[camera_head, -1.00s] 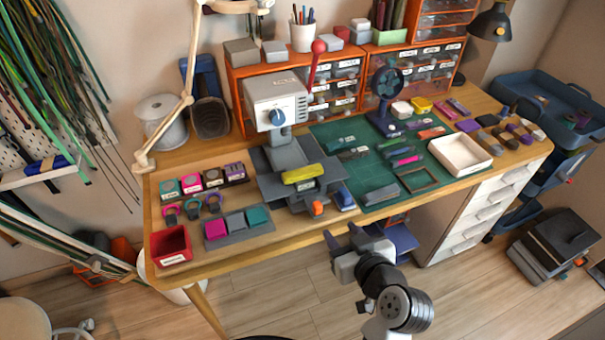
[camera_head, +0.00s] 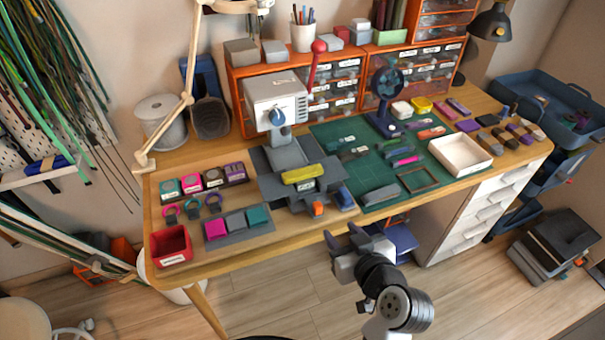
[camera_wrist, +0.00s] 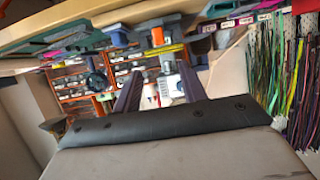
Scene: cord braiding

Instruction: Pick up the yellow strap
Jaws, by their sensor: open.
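The yellow strap (camera_head: 303,174) lies across the grey press (camera_head: 280,155) in the middle of the workbench, under the press head. In the wrist view, the yellow strap (camera_wrist: 166,50) shows as a thin band between the fingers and beyond them. My gripper (camera_head: 345,238) is in front of the bench's front edge, below and to the right of the strap and apart from it. The gripper also shows in the wrist view (camera_wrist: 159,72) with its two dark fingers spread and nothing between them.
An orange piece (camera_head: 318,209) sits at the press's front. A red bin (camera_head: 170,246) and a tray of coloured blocks (camera_head: 238,224) stand to the left. A green mat (camera_head: 365,172) with several small pieces lies right. Orange drawers (camera_head: 345,65) stand behind. The floor before the bench is clear.

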